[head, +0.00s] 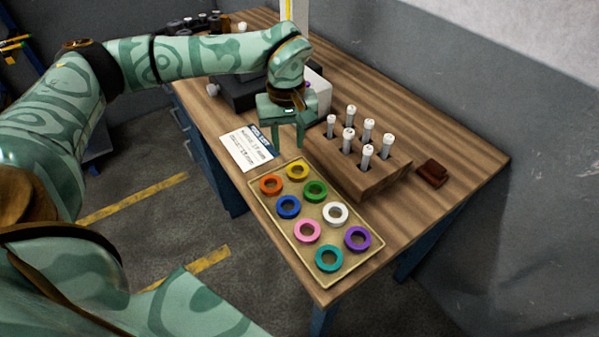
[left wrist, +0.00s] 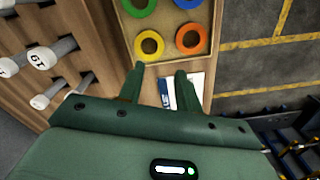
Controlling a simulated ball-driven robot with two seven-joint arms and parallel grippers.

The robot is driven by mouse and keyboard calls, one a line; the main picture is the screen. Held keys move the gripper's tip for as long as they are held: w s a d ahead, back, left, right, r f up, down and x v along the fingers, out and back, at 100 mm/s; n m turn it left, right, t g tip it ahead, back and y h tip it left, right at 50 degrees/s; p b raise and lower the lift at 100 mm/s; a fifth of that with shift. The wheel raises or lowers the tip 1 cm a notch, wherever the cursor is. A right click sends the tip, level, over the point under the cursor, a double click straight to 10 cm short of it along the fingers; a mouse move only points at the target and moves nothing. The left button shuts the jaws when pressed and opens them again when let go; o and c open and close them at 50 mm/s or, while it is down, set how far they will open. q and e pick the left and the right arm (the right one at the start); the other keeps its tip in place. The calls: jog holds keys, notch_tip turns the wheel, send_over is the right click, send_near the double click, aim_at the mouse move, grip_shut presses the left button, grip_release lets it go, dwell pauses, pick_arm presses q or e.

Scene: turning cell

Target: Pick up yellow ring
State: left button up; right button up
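The yellow ring (head: 297,171) lies flat in the back corner of a shallow tan tray (head: 277,228), beside the orange ring (head: 271,184) and the green ring (head: 315,191). My left gripper (head: 288,146) is above the table just behind the tray, fingers pointing down, open and empty. In the left wrist view the yellow ring (left wrist: 149,44) is just beyond the fingertips of my left gripper (left wrist: 160,70), nearer the left finger, and not between them. The orange ring (left wrist: 193,39) is to its right. My right gripper is not in view.
Blue (head: 288,206), white (head: 335,213), pink (head: 307,231), purple (head: 357,238) and teal (head: 329,258) rings share the tray. A wooden block (head: 385,178) with several upright white-capped pegs stands to the right. A printed card (head: 247,147) lies left of the gripper.

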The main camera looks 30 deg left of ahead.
aim_at(289, 171)
pick_arm(q)
notch_tip(289, 171, down, 4)
jog(key=shift+r+b, duration=0.1)
jog(key=shift+b, duration=0.2)
notch_tip(289, 171, down, 5)
jog(key=shift+d+b, duration=0.1)
jog(key=shift+b, duration=0.7)
grip_shut()
